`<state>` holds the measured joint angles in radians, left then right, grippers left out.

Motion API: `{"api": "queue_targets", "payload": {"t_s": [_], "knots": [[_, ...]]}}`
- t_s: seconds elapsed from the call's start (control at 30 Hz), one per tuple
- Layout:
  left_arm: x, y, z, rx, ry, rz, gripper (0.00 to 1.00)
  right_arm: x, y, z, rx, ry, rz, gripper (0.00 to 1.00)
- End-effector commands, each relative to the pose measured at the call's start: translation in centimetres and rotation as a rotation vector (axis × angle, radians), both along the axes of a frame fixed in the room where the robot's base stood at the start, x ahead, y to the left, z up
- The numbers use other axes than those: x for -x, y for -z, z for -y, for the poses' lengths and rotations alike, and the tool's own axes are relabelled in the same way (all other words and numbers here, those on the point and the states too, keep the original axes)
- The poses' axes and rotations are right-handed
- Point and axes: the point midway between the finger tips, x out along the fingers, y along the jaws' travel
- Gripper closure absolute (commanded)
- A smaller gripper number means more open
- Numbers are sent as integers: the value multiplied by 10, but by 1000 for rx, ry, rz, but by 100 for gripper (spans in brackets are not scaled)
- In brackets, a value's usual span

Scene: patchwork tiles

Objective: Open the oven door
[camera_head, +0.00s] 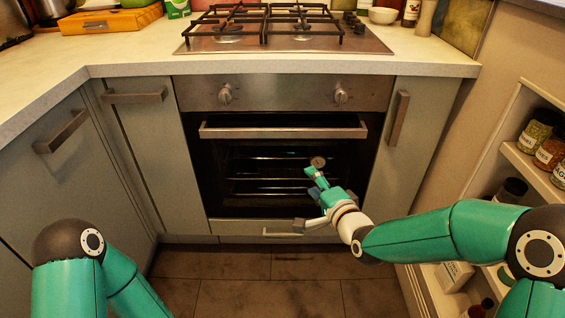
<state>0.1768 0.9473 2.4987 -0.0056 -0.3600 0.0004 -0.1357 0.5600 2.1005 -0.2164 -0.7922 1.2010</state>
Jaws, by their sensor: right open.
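The built-in oven (285,92) stands in the middle of the far cabinets, with two knobs on its steel panel. Its dark glass door (222,185) looks shut, and racks show behind it. The wide steel handle (283,129) runs across the top of the door. My right gripper (306,198) is open and empty in front of the lower middle of the door, below the handle. I cannot tell whether it touches the glass. My left arm shows at the bottom left; its gripper is out of view.
A gas hob (285,25) is above the oven on the pale counter (120,58). Cabinets with bar handles flank the oven. Open shelves with jars (552,150) stand at the right, close to my right arm. The tiled floor (215,280) in front is clear.

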Motion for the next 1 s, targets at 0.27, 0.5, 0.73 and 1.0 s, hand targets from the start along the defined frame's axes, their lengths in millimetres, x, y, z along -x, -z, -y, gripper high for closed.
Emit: {"api": "queue_targets", "payload": {"t_s": [0.27, 0.5, 0.73, 1.0], "knots": [[0, 45, 0, 0, 0, 1, 60, -12, -30, -11, -185, 2, 123, 46], [0, 46, 0, 0, 0, 1, 60, -31, -34, -20, -197, 1, 126, 46], [0, 51, 0, 0, 0, 1, 60, -70, -33, -35, -196, 2, 126, 46], [0, 56, 0, 0, 0, 1, 60, -114, -33, -54, -196, 1, 125, 46]]}}
